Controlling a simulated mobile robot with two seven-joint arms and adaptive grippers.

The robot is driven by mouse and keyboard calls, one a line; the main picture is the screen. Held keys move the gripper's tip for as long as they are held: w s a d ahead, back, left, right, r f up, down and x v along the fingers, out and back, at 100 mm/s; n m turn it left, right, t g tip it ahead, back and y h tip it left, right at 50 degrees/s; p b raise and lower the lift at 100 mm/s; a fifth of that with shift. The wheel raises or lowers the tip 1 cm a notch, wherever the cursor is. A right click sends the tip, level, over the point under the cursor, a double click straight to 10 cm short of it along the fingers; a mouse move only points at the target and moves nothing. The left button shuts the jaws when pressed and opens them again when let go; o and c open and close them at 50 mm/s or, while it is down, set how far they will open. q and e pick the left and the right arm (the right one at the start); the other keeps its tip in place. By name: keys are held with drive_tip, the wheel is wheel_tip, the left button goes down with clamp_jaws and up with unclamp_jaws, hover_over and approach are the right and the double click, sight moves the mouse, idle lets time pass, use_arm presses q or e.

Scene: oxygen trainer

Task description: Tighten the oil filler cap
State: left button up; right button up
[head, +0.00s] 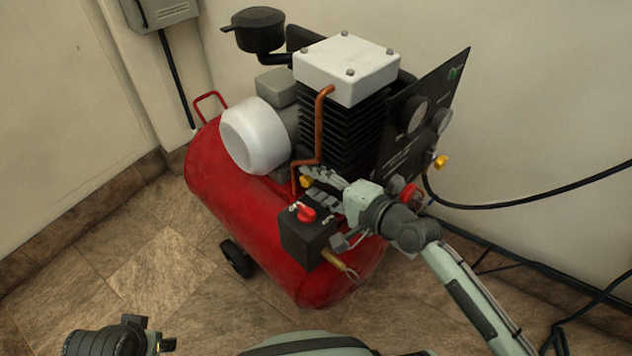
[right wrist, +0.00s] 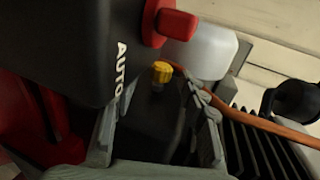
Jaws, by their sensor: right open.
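The yellow oil filler cap (head: 306,181) sits low on the compressor, in front of the black finned pump block. In the right wrist view the cap (right wrist: 162,71) shows upright on a dark body, beyond the fingertips and roughly between them. My right gripper (head: 316,187) is open, its fingers pointing left toward the cap; they appear apart from it. The open right gripper (right wrist: 158,102) also shows in the right wrist view with nothing between its fingers. My left arm's end (head: 148,340) is at the bottom left edge, and its fingers cannot be made out clearly.
The red compressor tank (head: 230,190) stands on a tiled floor. A black switch box (head: 308,236) with a red knob (head: 304,212) is just below my right gripper. A copper pipe (head: 321,125) runs down close to the cap. A black gauge panel (head: 425,115) rises at the right.

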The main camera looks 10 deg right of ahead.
drive_tip(key=v, duration=1.2)
